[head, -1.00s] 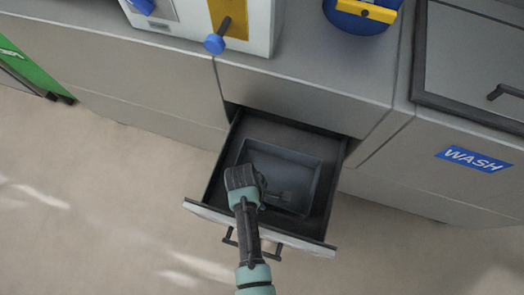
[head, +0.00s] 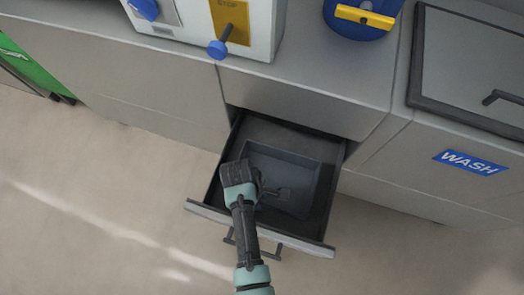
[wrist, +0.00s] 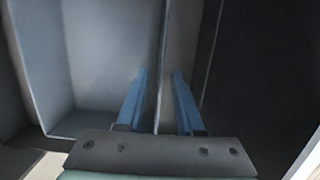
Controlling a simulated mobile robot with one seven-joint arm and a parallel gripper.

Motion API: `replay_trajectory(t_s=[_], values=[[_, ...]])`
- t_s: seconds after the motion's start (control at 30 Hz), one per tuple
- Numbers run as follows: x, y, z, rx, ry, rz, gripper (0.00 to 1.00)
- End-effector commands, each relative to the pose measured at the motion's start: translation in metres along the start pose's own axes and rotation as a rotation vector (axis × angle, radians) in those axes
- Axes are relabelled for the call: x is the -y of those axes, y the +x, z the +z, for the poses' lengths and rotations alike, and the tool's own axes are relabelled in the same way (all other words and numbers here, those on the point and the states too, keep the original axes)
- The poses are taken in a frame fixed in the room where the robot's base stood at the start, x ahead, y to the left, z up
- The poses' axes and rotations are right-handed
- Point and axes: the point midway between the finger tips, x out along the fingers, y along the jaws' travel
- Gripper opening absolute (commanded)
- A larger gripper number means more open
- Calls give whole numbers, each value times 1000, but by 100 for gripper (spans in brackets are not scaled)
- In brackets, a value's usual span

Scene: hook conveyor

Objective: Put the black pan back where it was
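The black pan (head: 290,157), a dark rectangular tray, lies inside the pulled-out drawer (head: 212,190) in the head view. My gripper (head: 280,194) is over the pan's near left part, and my wrist hides that corner. In the wrist view the pan (wrist: 100,45) fills the left and middle. My two blue fingers (wrist: 160,90) stand apart, one on each side of a thin upright wall that looks like the pan's rim. Gaps show between the fingers and this wall, so my gripper is open around it, not closed on it.
The drawer's front with its handle (head: 278,251) is nearest me. A grey counter (head: 310,85) is above, bearing a white machine with a blue-knobbed lever (head: 218,49) and a blue round object (head: 345,22). A WASH unit (head: 470,162) stands right. The floor at left is clear.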

Motion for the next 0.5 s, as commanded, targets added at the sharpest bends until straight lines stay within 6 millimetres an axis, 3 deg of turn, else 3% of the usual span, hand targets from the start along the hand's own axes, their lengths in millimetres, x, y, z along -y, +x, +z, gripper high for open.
replay_trajectory(t_s=[0.03, 0.2, 0.5], values=[[-1, -17, 1, -2, 0, 3, 36], [0, -52, 1, -1, 0, 1, 36], [0, -81, 0, 0, -1, 0, 36]])
